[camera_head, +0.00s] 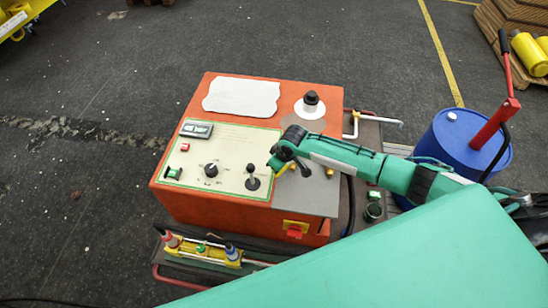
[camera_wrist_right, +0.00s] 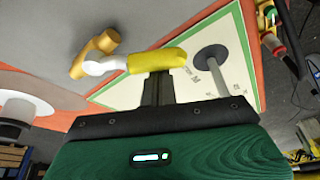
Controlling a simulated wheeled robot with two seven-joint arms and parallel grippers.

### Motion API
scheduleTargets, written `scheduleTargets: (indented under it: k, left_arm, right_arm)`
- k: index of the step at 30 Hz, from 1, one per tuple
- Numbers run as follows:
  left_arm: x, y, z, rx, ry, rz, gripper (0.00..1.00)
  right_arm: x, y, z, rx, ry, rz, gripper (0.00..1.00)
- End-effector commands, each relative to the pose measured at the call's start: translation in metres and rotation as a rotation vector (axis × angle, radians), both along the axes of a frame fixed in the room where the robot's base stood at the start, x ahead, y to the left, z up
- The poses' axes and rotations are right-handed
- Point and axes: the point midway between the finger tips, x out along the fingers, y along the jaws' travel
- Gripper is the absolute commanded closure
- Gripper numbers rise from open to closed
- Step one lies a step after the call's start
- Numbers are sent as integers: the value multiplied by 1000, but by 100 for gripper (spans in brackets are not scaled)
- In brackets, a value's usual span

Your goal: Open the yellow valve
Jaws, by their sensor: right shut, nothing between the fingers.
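The yellow valve handle (camera_wrist_right: 157,60) shows large in the right wrist view. A white stem (camera_wrist_right: 106,66) and a brass-coloured pipe piece (camera_wrist_right: 92,53) are to its left. My right gripper (camera_wrist_right: 158,88) is shut and empty, its fingers upright in the picture with their tips at the handle's lower edge. I cannot tell whether they touch it. In the head view my right gripper (camera_head: 279,160) is over the right part of the orange control box (camera_head: 190,208), and it and the wrist hide most of the valve. My left gripper is not in view.
The box's cream panel (camera_head: 222,147) carries a black knob (camera_head: 211,170) and a black lever (camera_head: 252,183) left of my gripper. A black-topped cone (camera_head: 310,104) stands behind it. Floor left is clear.

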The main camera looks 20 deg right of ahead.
Motion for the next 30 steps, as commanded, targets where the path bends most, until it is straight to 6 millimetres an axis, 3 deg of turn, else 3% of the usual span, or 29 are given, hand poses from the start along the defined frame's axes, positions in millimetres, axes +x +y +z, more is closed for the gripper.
scheduleTargets:
  k: [15,30]
  left_arm:
    - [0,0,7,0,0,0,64]
    - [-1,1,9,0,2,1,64]
  right_arm:
    - [-27,-16,-1,-3,3,407,100]
    - [-34,-23,-1,-2,2,402,100]
